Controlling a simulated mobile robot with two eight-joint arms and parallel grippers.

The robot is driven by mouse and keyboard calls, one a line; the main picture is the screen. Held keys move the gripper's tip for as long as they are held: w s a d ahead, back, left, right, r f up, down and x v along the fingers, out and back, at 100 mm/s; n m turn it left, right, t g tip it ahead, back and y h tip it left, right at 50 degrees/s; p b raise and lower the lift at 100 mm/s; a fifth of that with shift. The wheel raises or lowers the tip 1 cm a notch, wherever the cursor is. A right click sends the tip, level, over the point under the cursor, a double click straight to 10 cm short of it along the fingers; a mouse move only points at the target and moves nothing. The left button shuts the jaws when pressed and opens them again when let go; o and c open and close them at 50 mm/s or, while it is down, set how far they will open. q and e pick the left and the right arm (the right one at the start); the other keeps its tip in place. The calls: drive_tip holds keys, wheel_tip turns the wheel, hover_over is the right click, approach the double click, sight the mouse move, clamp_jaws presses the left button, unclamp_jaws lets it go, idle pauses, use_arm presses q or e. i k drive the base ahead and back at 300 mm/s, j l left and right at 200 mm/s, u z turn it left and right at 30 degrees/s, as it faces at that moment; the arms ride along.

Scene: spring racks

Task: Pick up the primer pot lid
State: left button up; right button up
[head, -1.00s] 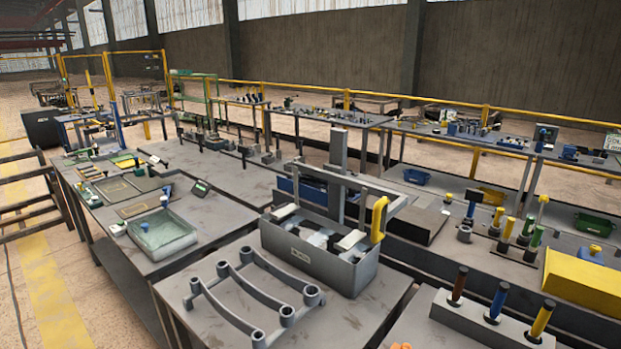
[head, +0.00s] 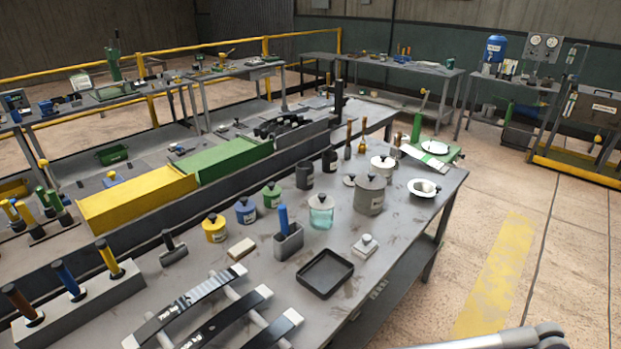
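Several lidded pots stand on the grey bench, and I cannot read which label says primer. They are a yellow pot (head: 214,233), a blue pot (head: 246,213), a green pot (head: 272,198), a large grey pot (head: 369,199) and a pale pot (head: 383,172). The large grey pot has a grey lid with a dark knob (head: 370,180). A small pale round piece with a dark knob (head: 349,181) sits left of it; I cannot tell whether it is a loose lid. Neither gripper shows; only a pale part of my arm enters at the bottom right.
A glass jar (head: 321,213), a black tray (head: 325,273), a grey holder with a blue handle (head: 288,242) and a white bowl (head: 423,189) share the bench. Dark curved bars lie at the front. A yellow bin (head: 137,204) and green bin (head: 228,160) stand behind. Floor is open at right.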

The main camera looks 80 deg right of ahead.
sight(348, 180)
drive_tip(key=z, duration=2.8)
